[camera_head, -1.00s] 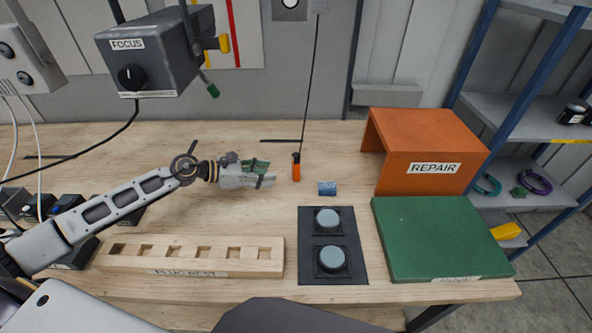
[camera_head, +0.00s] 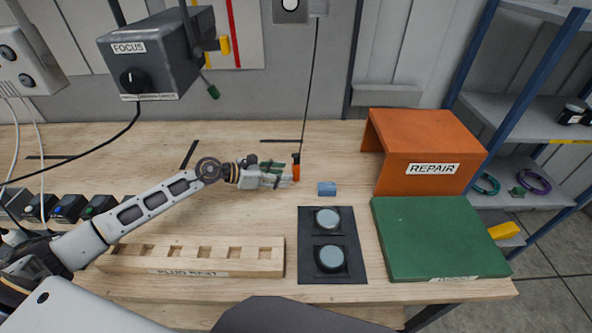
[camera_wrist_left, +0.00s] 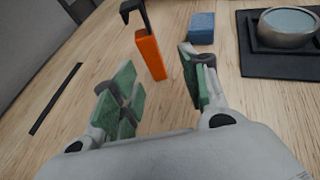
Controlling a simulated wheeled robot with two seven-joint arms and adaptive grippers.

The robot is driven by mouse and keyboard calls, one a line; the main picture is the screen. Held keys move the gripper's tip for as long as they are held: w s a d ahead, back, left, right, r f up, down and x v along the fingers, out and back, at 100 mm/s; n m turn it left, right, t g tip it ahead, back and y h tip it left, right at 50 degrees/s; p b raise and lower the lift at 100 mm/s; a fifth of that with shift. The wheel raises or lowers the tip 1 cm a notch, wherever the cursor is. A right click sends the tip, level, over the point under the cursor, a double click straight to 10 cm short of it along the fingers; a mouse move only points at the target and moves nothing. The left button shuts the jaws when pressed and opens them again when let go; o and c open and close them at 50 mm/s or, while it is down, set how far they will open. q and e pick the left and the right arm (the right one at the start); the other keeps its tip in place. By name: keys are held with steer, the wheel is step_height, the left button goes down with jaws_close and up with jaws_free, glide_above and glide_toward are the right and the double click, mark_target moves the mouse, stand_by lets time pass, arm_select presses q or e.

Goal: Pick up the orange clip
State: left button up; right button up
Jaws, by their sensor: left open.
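The orange clip (camera_head: 296,171) stands upright on the wooden table, just beyond my left gripper's fingertips and partly hidden by them in the head view. In the left wrist view the orange clip (camera_wrist_left: 150,55) has an orange body with a black hook at its top. My left gripper (camera_head: 278,174) is open with green pads. In the left wrist view the left gripper (camera_wrist_left: 160,88) has the clip ahead of it, in line with the gap between the pads. Nothing is between the pads that I can make out. My right gripper is not in view.
A small blue block (camera_head: 327,188) lies just right of the clip. A black panel (camera_head: 343,276) with two round grey buttons, a green board (camera_head: 440,235) and an orange REPAIR box (camera_head: 425,140) are further right. A wooden PLUG REST rack (camera_head: 190,264) stands in front.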

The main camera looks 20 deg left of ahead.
mark_target(293, 173)
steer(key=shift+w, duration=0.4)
arm_select(q)
steer(key=shift+w, duration=0.1)
steer(key=shift+w+d+f, duration=0.1)
steer(key=shift+w+d, duration=0.05)
steer(key=shift+d, duration=0.05)
steer(key=shift+w+p+x, duration=0.25)
steer(key=shift+p+x, duration=0.2)
steer(key=shift+x, duration=0.95)
steer(key=shift+w+d+f, duration=0.2)
steer(key=shift+w+f, duration=0.05)
steer(key=shift+w, duration=0.05)
steer(key=shift+w+d+f, duration=0.15)
steer(key=shift+w+d, duration=0.05)
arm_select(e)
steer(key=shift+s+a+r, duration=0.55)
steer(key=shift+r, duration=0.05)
arm_select(q)
steer(key=shift+c, duration=0.4)
